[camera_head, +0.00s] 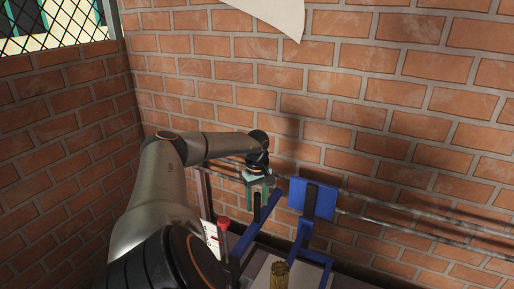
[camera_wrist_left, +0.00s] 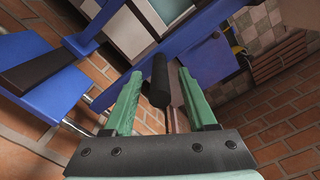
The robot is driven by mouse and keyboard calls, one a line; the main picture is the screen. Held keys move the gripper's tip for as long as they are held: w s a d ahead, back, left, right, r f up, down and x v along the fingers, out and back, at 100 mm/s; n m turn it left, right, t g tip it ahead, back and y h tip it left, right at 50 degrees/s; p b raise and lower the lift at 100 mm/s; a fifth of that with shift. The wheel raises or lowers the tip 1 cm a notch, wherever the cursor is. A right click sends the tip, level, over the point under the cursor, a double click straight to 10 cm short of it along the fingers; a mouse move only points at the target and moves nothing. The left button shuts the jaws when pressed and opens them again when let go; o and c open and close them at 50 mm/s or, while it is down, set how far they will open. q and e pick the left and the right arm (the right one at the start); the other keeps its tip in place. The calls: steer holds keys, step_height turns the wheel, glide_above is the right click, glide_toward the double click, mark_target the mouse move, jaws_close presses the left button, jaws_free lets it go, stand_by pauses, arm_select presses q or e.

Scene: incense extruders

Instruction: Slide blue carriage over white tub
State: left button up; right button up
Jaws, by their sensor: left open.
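The blue carriage (camera_head: 324,202) is a blue plate with a dark strip, mounted on metal rails along the brick wall. In the left wrist view a blue block with a dark panel (camera_wrist_left: 45,67) beside a rail looks like the same part.
Metal rails (camera_head: 420,222) run right along the brick wall. A red-knobbed lever (camera_head: 223,223) and a white sheet (camera_head: 211,237) are near my left arm. A brown cylinder (camera_head: 279,275) stands at the bottom. Blue frame bars (camera_head: 255,232) lie below the gripper.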

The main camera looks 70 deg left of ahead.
arm_select(q)
step_height(320, 180, up, 10)
steer(key=shift+r+p, duration=0.1)
steer(key=shift+p, duration=0.45)
steer(key=shift+r, duration=0.45)
